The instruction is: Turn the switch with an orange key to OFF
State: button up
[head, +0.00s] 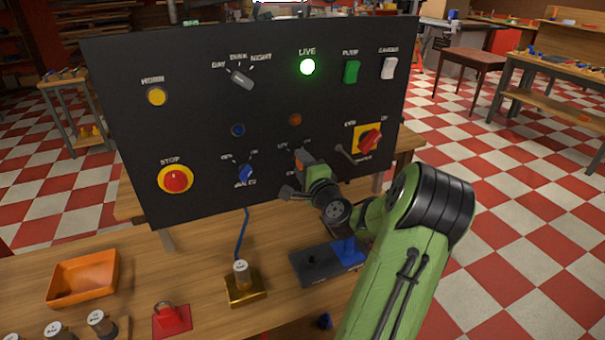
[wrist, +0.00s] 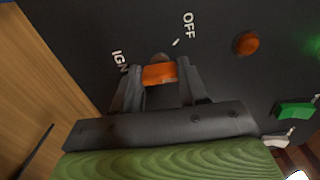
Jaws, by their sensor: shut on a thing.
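The orange key (wrist: 159,74) sits in its switch on the black panel (head: 200,120). In the wrist view the labels IGN and OFF show on the panel around it, IGN at the left and OFF above right. My gripper (wrist: 160,82) is shut on the orange key, a finger on each side of it. In the head view my gripper (head: 298,175) is at the lower middle of the panel, and the key is mostly hidden by it. I cannot tell exactly which label the key points to.
A green lamp (head: 307,67) is lit under LIVE. A blue key switch (head: 246,174) is left of my gripper, and a red rotary switch (head: 369,139) on yellow is to the right. A black and blue box (head: 312,265) and a brass block (head: 245,287) stand on the bench below.

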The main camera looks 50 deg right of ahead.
jog(key=shift+f+n+b, duration=0.1)
jog(key=shift+n+b, duration=3.85)
jog(key=shift+n, duration=0.25)
jog(key=o, duration=1.1)
jog(key=shift+c, duration=0.2)
jog(key=v, duration=1.5)
jog(key=shift+s+a, duration=0.2)
jog(key=shift+s, duration=0.1)
